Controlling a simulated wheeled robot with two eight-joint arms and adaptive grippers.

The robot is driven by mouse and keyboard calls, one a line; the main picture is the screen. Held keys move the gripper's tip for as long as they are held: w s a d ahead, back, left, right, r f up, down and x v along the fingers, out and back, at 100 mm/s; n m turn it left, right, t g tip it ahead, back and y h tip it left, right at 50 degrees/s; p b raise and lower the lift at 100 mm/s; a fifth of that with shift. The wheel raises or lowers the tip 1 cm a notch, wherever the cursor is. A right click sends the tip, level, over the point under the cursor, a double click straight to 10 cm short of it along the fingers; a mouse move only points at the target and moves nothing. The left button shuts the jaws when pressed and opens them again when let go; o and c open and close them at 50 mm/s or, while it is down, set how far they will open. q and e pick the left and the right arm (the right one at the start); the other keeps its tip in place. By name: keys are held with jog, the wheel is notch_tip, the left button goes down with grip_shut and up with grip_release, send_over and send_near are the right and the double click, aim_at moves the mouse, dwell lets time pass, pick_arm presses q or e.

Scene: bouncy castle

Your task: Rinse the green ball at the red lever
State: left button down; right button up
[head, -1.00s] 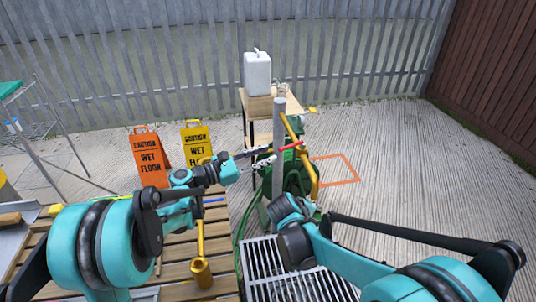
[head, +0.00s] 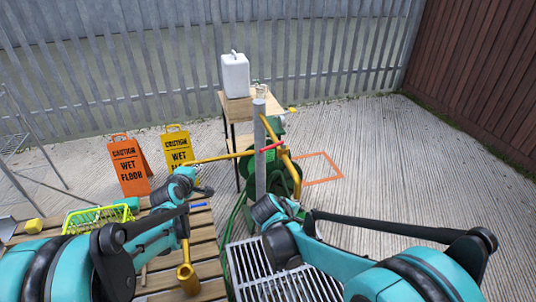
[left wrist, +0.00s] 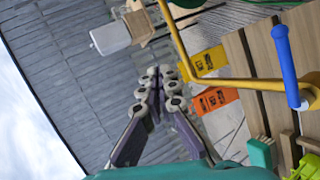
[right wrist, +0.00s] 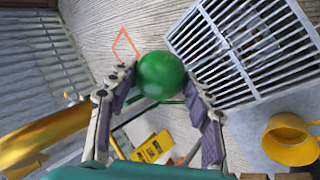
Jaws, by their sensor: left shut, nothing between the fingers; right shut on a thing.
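The green ball (right wrist: 160,75) is between the fingers of my right gripper (right wrist: 158,92) in the right wrist view; the gripper is shut on it. The ball cannot be made out in the head view, where the right wrist is low beside the grey post (head: 260,150). The red lever (head: 272,146) sits on the post, at the yellow pipe. My left gripper (head: 205,190) is shut and empty, left of the post and apart from the red lever. Its closed fingers (left wrist: 160,80) show in the left wrist view. No water is visible.
A metal grate (head: 270,275) lies at the post's foot. Caution signs (head: 129,165), a yellow basket (head: 95,217) and a small table (head: 236,105) are around.

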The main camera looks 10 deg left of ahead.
pick_arm(q)
jog(key=s+a+r+m+t+y, duration=0.1)
jog(key=a+r+m+t+y, duration=0.25)
jog(key=r+m, duration=0.4)
jog(key=s+d+r+m+t+h, duration=0.2)
jog(key=d+r+m+t, duration=0.15)
jog(key=r+m, duration=0.5)
jog(key=s+d+r+m+h, duration=0.1)
jog(key=s+d+m+h, duration=0.1)
jog(key=d+m+h, duration=0.5)
jog(key=m+g+h, duration=0.6)
jog(key=m, duration=1.2)
send_near(272, 146)
jog(key=s+d+r, duration=0.1)
jog(key=s+d, duration=0.1)
jog(key=s, duration=0.5)
jog(key=w+d+f, duration=0.1)
jog(key=w+d, duration=0.2)
jog(key=w, duration=0.8)
jog(key=shift+w+f+y, duration=0.1)
jog(key=shift+w+y, duration=0.05)
jog(key=shift+y, duration=0.1)
